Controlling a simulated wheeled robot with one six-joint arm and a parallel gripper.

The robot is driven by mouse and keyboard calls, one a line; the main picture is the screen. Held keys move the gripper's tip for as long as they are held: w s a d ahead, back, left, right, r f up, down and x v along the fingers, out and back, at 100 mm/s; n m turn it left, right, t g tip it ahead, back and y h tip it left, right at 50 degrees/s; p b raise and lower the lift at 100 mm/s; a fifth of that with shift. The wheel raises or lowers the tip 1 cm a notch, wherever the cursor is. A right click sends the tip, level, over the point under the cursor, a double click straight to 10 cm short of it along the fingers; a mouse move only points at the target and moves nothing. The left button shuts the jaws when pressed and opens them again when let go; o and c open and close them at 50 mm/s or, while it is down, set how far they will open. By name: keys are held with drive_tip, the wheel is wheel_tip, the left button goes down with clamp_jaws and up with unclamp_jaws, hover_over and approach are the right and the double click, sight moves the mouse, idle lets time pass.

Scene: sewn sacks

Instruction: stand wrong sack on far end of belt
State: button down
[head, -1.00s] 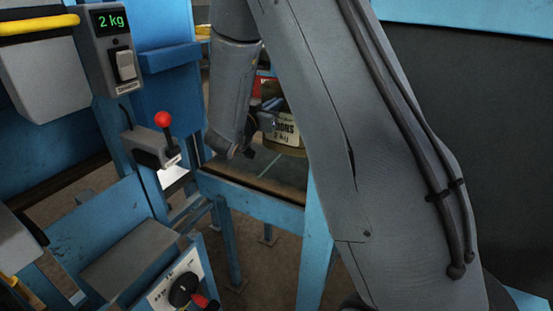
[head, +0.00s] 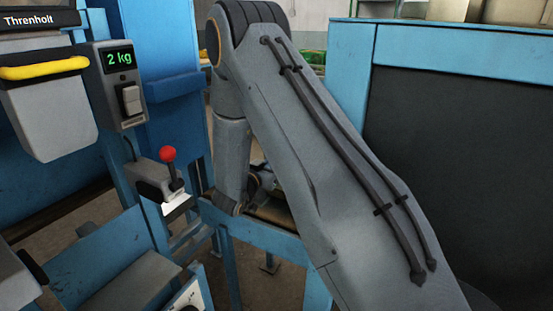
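My arm (head: 330,170) crosses the middle of the head view and hides most of the belt (head: 270,212). Only a strip of its brownish surface shows between my arm links, above a blue frame rail (head: 265,236). A wrist part of my arm (head: 262,180) shows just above that strip. My gripper's fingers are hidden behind the arm, so their state does not show. No sack is visible now.
At the left stands a blue machine with a green "2 kg" display (head: 119,57), a yellow handle (head: 45,68) and a red-knobbed lever (head: 169,155). A large dark panel with a blue frame (head: 460,45) fills the right side.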

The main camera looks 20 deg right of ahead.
drive_tip(key=shift+f, duration=0.35)
drive_tip(key=c, duration=2)
unclamp_jaws()
drive_tip(key=shift+r, duration=0.15)
drive_tip(key=b+v, duration=0.2)
drive_tip(key=v, duration=1)
drive_tip(key=shift+b, duration=0.4)
